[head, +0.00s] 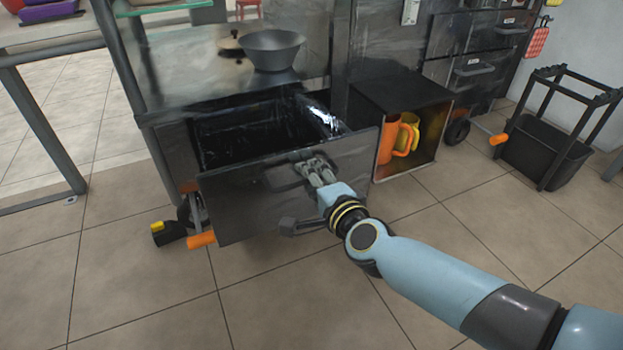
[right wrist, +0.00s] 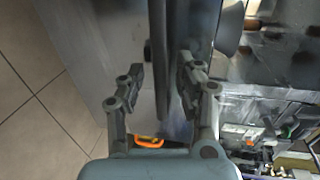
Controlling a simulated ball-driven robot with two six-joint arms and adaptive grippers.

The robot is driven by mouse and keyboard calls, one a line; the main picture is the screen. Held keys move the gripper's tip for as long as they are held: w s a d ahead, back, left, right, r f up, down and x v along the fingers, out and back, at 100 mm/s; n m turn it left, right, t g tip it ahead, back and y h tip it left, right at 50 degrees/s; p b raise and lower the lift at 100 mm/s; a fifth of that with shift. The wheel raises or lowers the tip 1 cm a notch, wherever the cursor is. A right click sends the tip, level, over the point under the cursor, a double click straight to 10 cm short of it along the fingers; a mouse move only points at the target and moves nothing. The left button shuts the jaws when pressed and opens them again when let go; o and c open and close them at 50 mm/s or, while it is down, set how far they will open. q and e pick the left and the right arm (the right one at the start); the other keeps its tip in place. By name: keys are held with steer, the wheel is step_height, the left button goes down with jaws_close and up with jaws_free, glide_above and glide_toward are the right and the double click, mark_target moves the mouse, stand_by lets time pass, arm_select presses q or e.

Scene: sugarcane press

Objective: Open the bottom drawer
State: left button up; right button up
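The bottom drawer (head: 235,205) under the metal counter is pulled out, and its dark, empty-looking inside shows from above. A dark handle (head: 300,226) sticks out low on its grey front. My right gripper (head: 314,168) is at the drawer front, near the top edge and above that handle. In the right wrist view, the fingers of my right gripper (right wrist: 160,68) are spread apart, with a dark narrow edge between them. I cannot tell whether they touch it. My left gripper is not in view.
A grey bowl (head: 272,49) stands on the counter (head: 205,88) above the drawer. An open cubby (head: 400,96) with orange and yellow mugs (head: 397,138) is to the right. A caster with orange pedal (head: 202,240) is below left. A black bin (head: 545,150) stands far right. Tiled floor in front is clear.

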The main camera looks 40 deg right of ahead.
jaws_close()
stand_by(0.4)
steer(key=shift+s+a, duration=0.1)
steer(key=shift+s, duration=0.15)
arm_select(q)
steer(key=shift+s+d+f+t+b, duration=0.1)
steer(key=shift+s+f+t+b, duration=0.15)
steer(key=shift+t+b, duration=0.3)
arm_select(e)
steer(key=v, duration=0.4)
steer(key=shift+f, duration=0.4)
steer(key=c, duration=0.7)
jaws_free()
